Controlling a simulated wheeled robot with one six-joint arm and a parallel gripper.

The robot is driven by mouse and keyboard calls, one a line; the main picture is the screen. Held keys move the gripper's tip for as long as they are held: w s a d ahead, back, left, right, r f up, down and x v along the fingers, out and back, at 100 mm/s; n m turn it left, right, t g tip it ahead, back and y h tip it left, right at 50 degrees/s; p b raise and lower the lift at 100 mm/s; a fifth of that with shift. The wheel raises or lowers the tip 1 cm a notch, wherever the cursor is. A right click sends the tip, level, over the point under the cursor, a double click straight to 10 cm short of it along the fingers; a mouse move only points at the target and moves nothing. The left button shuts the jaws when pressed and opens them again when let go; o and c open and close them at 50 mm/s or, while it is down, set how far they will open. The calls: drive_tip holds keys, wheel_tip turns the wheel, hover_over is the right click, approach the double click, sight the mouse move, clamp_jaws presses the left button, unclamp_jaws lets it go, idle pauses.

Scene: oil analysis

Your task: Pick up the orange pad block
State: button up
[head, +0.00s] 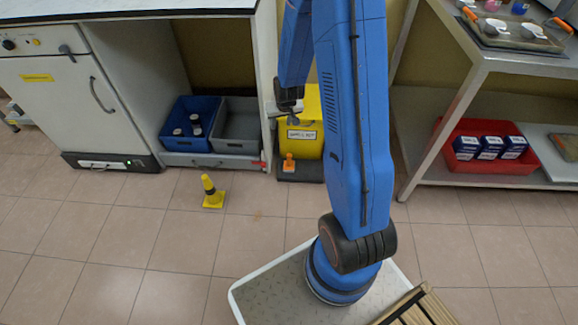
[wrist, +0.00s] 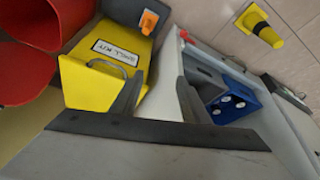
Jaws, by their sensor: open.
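The orange pad block (head: 288,163) is small and stands on a dark base at the front of the yellow spill kit bin (head: 308,125). The block (wrist: 149,22) also shows in the wrist view, at the top, beside the yellow bin (wrist: 85,85) with its handle and "SPILL KIT" label. My gripper (head: 292,112) hangs above and left of the bin in the head view, apart from the block. In the wrist view my gripper (wrist: 158,92) has its two dark fingers spread with nothing between them. The block lies beyond the fingertips.
Blue and grey crates (head: 235,128) sit under the bench. A steel shelf with a red tray (head: 490,168) stands to the right. The tiled floor (head: 250,205) before the bin is clear.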

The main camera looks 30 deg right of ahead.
drive_tip(key=m, duration=0.1)
approach(289, 155)
drive_tip(key=x, duration=0.9)
drive_tip(key=shift+w, duration=0.15)
drive_tip(key=shift+s+x, duration=0.2)
drive_tip(key=shift+x, duration=1.35)
drive_tip(key=shift+s+x, duration=0.2)
drive_tip(key=shift+x, duration=1.35)
drive_tip(key=shift+d+f, duration=0.1)
clamp_jaws()
